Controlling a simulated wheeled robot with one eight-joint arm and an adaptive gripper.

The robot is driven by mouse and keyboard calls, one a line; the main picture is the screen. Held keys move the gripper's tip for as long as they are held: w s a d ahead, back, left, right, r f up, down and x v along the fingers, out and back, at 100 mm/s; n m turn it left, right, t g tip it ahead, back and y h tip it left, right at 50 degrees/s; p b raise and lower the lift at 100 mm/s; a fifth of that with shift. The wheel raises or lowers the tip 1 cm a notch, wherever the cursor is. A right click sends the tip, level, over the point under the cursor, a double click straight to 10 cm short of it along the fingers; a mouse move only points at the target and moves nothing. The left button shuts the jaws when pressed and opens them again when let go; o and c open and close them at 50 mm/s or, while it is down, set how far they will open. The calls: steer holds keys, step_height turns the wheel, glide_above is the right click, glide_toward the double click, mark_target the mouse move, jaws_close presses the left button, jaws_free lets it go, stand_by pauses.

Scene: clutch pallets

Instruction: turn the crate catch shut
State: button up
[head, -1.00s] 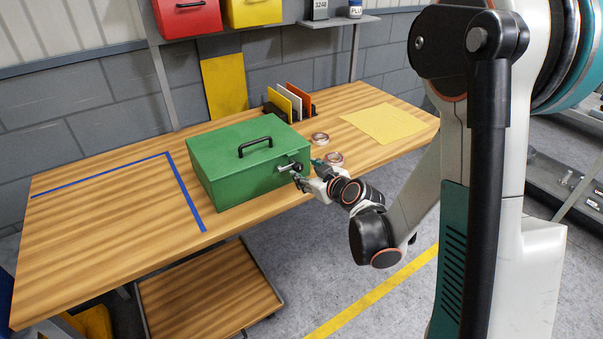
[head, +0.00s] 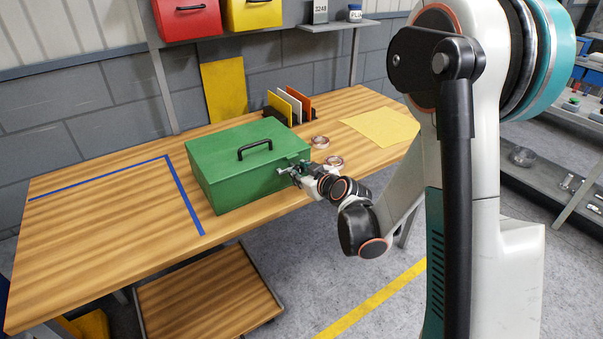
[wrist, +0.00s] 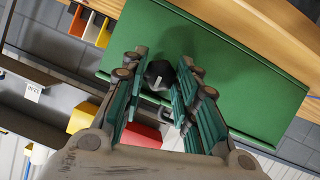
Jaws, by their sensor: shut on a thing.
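The green crate (head: 236,180) stands closed on the wooden workbench, with a black handle (head: 255,149) on its lid. Its catch is on the front face near the right end, mostly hidden by my gripper in the head view. My gripper (head: 290,171) is at that front face. In the wrist view the crate's green face (wrist: 240,70) fills the upper right. The catch's dark knob (wrist: 160,75) shows between the teal finger pads of my gripper (wrist: 160,85), which is shut on it. Whether the catch is fully turned cannot be told.
Two small rings (head: 320,142) lie on the bench right of the crate. A yellow sheet (head: 382,128) lies at the right, and upright coloured dividers (head: 290,108) stand behind. Blue tape (head: 185,195) marks clear bench space at left. A lower wooden shelf (head: 210,295) is beneath.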

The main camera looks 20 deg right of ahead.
steer(key=shift+m, duration=0.3)
steer(key=m+y, duration=0.1)
steer(key=m+b, duration=0.1)
steer(key=m+y, duration=0.1)
steer(key=shift+d+f+g+y+b, duration=0.1)
steer(key=shift+d+g+y+b, duration=0.2)
steer(key=shift+g+b, duration=0.1)
steer(key=m+y+b, duration=0.1)
steer(key=m+y, duration=0.1)
steer(key=m, duration=0.1)
steer(key=shift+w+f+b, duration=0.1)
steer(key=shift+b, duration=0.25)
steer(key=m+y, duration=0.2)
steer(key=m, duration=0.1)
steer(key=shift+d+b, duration=0.1)
steer(key=shift+b, duration=0.25)
steer(key=shift+f+m+t+y, duration=0.1)
steer(key=shift+m+t+y, duration=0.2)
steer(key=shift+m+y, duration=0.85)
steer(key=shift+m+h, duration=0.45)
steer(key=shift+m, duration=0.2)
steer(key=o, duration=1.1)
steer(key=shift+c, duration=0.2)
